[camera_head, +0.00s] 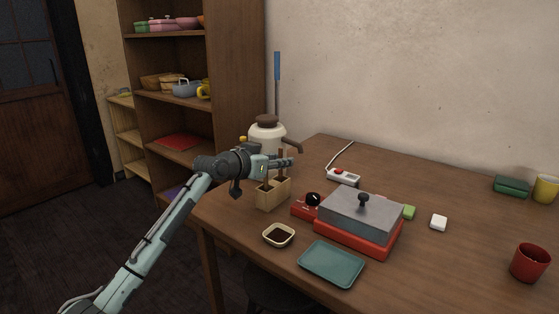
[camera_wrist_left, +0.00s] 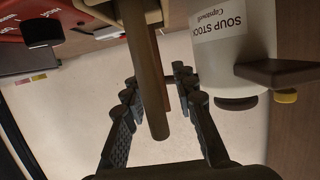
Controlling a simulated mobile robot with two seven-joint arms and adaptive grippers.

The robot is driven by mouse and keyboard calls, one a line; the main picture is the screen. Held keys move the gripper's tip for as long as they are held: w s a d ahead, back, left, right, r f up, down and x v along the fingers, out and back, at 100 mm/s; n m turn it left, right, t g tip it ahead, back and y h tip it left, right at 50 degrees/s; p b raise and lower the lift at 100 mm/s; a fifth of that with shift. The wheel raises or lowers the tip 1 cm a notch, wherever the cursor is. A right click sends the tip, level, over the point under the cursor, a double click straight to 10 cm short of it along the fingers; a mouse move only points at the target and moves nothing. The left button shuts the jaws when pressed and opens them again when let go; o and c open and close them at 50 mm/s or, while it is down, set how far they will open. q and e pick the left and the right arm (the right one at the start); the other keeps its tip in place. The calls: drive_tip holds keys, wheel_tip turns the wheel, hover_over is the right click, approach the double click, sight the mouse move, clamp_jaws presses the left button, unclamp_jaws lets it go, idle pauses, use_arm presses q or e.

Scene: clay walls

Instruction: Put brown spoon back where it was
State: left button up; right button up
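The brown spoon (camera_wrist_left: 146,75) shows in the left wrist view as a long brown handle running down from the top edge between my fingers. A second thin brown handle (camera_wrist_left: 159,70) shows just behind it. My left gripper (camera_wrist_left: 155,78) is open, with a finger on each side of the handle and visible gaps. In the head view my left gripper (camera_head: 291,162) is just above the light wooden utensil holder (camera_head: 273,197), level with an upright brown handle (camera_head: 283,155). The spoon's lower end is hidden. My right gripper is out of view.
A white soup stock dispenser (camera_head: 268,134) with a brown spout stands close behind my gripper. A red stove with a grey lidded pan (camera_head: 360,213), a sauce bowl (camera_head: 279,235) and a teal tray (camera_head: 331,264) are nearby. The table's right middle is mostly clear.

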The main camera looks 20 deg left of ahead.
use_arm(q)
drive_tip(key=shift+r, duration=0.1)
drive_tip(key=v, duration=1.2)
drive_tip(key=shift+r, duration=0.1)
